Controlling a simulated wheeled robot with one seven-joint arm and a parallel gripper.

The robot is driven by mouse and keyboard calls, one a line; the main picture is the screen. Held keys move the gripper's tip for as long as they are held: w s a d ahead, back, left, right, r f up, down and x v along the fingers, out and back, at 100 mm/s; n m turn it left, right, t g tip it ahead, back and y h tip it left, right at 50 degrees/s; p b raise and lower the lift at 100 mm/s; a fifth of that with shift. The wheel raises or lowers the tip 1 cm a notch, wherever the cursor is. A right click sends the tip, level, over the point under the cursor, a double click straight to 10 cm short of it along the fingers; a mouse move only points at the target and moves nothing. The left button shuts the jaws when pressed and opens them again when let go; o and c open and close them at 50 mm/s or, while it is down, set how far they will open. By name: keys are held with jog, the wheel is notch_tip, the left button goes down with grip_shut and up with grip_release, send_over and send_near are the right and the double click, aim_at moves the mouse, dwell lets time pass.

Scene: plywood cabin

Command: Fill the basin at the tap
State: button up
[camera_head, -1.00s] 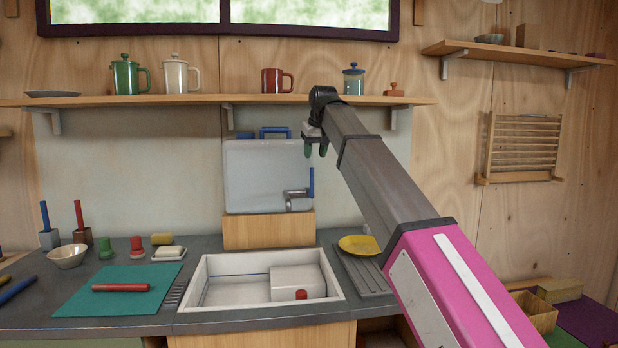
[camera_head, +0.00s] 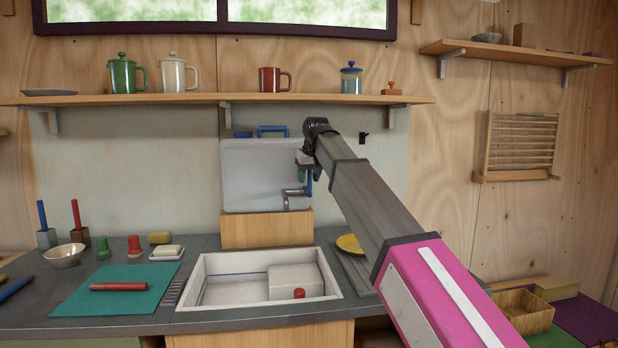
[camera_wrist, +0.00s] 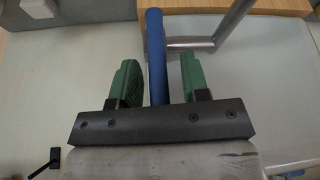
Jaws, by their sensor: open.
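The white basin (camera_head: 190,285) is set in the counter and has a blue line along its inner wall. A white block stands in its right part, and a small red knob (camera_head: 299,293) is near its front. The metal tap (camera_head: 294,193) sticks out from a white water container (camera_head: 250,178) behind the basin. Its blue lever (camera_head: 309,184) points up. My gripper (camera_head: 310,172) is open at the lever. In the wrist view the blue lever (camera_wrist: 156,45) lies between the green fingers of my gripper (camera_wrist: 157,62), with gaps on both sides. I see no water flowing.
A shelf (camera_head: 220,99) with jugs and a red mug runs above the container. A yellow plate (camera_head: 350,244) lies right of the basin, under my arm. A teal mat (camera_head: 80,300) with a red cylinder, a soap dish (camera_head: 166,253) and a bowl (camera_head: 65,256) are on the left.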

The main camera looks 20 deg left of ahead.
grip_shut()
jog(key=shift+d, duration=0.1)
jog(key=w+d+f+m+g+y, duration=0.3)
jog(key=d+f+g+y, duration=0.1)
jog(key=y, duration=0.9)
jog(key=shift+d+f+g, duration=0.4)
jog(key=shift+d+g, duration=0.2)
jog(key=shift+d, duration=0.2)
jog(key=shift+w+m, duration=0.1)
jog(key=shift+m, duration=0.2)
grip_release()
